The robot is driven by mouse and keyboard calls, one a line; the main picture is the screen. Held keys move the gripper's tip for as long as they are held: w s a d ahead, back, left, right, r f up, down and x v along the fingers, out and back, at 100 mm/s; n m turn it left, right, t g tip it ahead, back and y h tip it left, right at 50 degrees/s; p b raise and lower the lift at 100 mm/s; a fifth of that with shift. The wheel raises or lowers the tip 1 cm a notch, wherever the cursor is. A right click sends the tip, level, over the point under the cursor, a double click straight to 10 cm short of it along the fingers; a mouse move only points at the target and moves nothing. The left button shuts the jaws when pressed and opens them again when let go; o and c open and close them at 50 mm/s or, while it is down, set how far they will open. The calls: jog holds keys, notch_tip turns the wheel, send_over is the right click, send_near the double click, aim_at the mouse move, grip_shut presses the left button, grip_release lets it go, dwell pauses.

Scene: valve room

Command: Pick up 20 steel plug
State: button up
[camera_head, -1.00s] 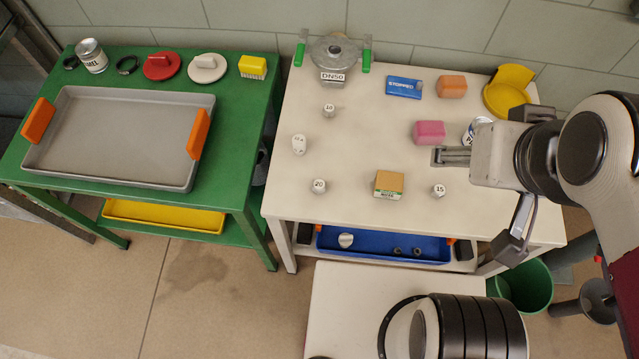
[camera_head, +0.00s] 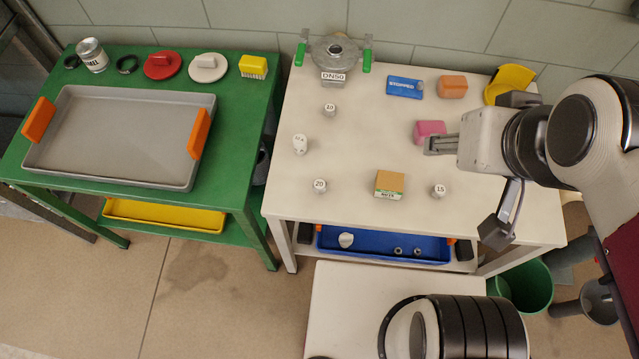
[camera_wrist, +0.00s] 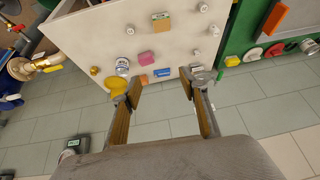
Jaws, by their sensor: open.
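The steel plug marked 20 (camera_head: 319,186) stands on the white table (camera_head: 350,215), near its front left edge. It is small and cylindrical with a white top. My gripper (camera_head: 428,146) is above the right part of the table, beside the pink block, well to the right of the 20 plug. In the wrist view my gripper (camera_wrist: 160,95) has its two fingers wide apart with nothing between them. Similar plugs marked 10 (camera_head: 329,110) and 15 (camera_head: 438,191) stand on the same table. Plug numbers are too small to read in the wrist view.
A tan box (camera_head: 389,185) stands between the 20 and 15 plugs. A white piece (camera_head: 300,144), a pink block (camera_head: 430,131), an orange block (camera_head: 453,87), a blue box (camera_head: 404,87) and the DN50 valve (camera_head: 334,55) share the table. A green table (camera_head: 225,185) stands left. The table's middle is clear.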

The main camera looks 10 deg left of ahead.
jog(key=w+a+f+y, duration=0.1)
jog(key=w+a+y, duration=0.2)
jog(key=w+a, duration=0.65)
jog(key=y, duration=0.1)
send_over(320, 187)
jog(key=w+d, duration=0.2)
jog(key=w, duration=0.1)
jog(key=f, duration=0.2)
jog(key=w+a+f+m+t, duration=0.1)
jog(key=w+a+f+m, duration=0.25)
jog(key=a+f, duration=0.6)
jog(key=s+f+t+h, duration=0.1)
jog(key=s+f+h, duration=0.1)
jog(key=f, duration=0.4)
jog(key=s+f+m+t+h, duration=0.1)
jog(key=s+f+h, duration=0.2)
jog(key=f, duration=0.3)
jog(key=s+a+f+m+t+h, duration=0.1)
jog(key=s+f+h, duration=0.1)
jog(key=f, duration=0.4)
jog(key=shift+s, duration=0.45)
jog(key=s+d+t+h, duration=0.1)
jog(key=s+d, duration=0.1)
jog(key=s+d+f+t+h, duration=0.1)
jog(key=d+h, duration=0.1)
jog(key=shift+s+d+f, duration=0.2)
jog(key=shift+s, duration=0.2)
jog(key=shift+s+d, duration=0.3)
jog(key=shift+t+h, duration=0.3)
